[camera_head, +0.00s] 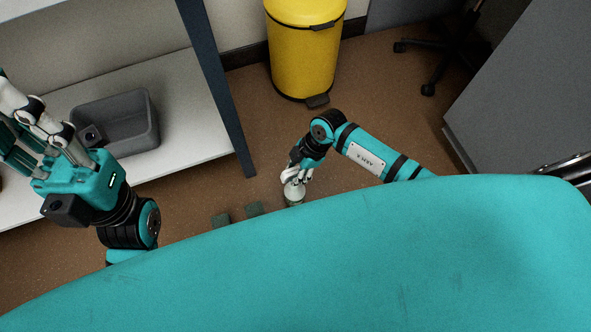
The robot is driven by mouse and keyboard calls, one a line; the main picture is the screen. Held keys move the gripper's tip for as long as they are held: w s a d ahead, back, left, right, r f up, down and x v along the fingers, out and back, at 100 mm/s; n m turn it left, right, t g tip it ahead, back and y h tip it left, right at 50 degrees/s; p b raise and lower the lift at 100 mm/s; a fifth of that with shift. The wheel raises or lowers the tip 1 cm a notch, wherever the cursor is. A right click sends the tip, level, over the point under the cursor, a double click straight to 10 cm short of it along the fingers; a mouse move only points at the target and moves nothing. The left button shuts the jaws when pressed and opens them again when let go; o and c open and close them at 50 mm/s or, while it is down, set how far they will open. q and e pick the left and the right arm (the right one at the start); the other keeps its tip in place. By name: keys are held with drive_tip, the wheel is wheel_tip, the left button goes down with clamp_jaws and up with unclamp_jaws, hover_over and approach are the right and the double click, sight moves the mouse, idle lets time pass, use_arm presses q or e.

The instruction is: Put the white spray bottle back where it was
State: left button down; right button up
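My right gripper (294,178) is near the middle of the view, pointing down, with its pale fingers around a small whitish object, apparently the white spray bottle (294,194). Only a little of that object shows; the fingers cover its upper part, and my teal body edge lies close below it. The fingers look closed on it. My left gripper (24,112) is at the left edge, over the white shelf, apart from the bottle. Its fingers are partly cut off by the picture edge, so its opening is unclear.
A grey bin (150,128) sits on the white shelf (192,115) beside a dark post (220,92). A yellow pedal bin (303,55) stands on the brown floor (390,88). A wheeled chair base (440,48) and a grey cabinet (530,85) are at right.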

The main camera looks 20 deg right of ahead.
drive_tip(key=o, duration=0.4)
drive_tip(key=shift+o, duration=0.2)
